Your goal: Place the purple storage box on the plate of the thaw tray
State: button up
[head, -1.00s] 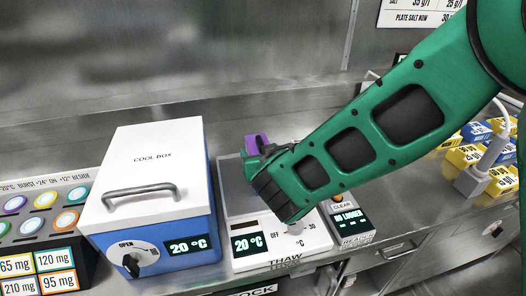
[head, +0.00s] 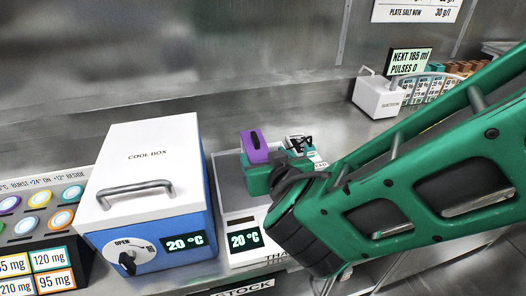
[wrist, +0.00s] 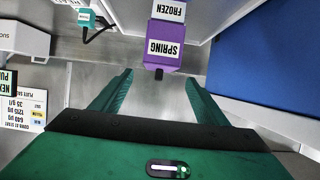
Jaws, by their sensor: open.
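The purple storage box (head: 254,147) is at the far part of the thaw tray (head: 248,258), over its grey plate (head: 228,172). Its dark handle faces up in the head view. In the wrist view the box (wrist: 166,48) shows SPRING and FROZEN labels, upside down. My gripper (wrist: 158,76) is open, with the box just beyond and between its fingertip lines. In the head view my gripper (head: 262,174) is close in front of the box and hides its lower part. I cannot tell whether the box touches the plate.
The white-and-blue cool box (head: 152,170) stands directly left of the tray; its blue side (wrist: 265,55) shows at right in the wrist view. A white dosing unit (head: 380,98) and a rack (head: 430,90) stand at the back right. A steel wall rises behind.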

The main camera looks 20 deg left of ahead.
jog(key=shift+v, duration=0.85)
jog(key=w+d+m+h, duration=0.2)
jog(key=w+d+h, duration=0.15)
jog(key=d, duration=0.55)
jog(key=w+d+m+h, duration=0.2)
jog(key=w+d, duration=0.3)
jog(key=d, duration=0.3)
jog(key=d+f+m+g+h, duration=0.2)
jog(key=d+m+g+h, duration=0.15)
jog(key=d, duration=1.35)
jog(key=s+d+m+g+h, duration=0.1)
jog(key=s+d+g, duration=0.1)
jog(key=s+d, duration=0.45)
jog(key=s+d+m+g, duration=0.2)
jog(key=s+d+g, duration=0.15)
jog(key=d, duration=0.55)
jog(key=s+d+m+g+y, duration=0.1)
jog(key=s+d, duration=0.1)
jog(key=s, duration=0.6)
jog(key=s+d+m+g+y, duration=0.1)
jog(key=s+d+y, duration=0.1)
jog(key=s, duration=0.6)
jog(key=shift+s+d+r+g, duration=0.3)
jog(key=shift+s+d, duration=0.1)
jog(key=shift+d, duration=0.2)
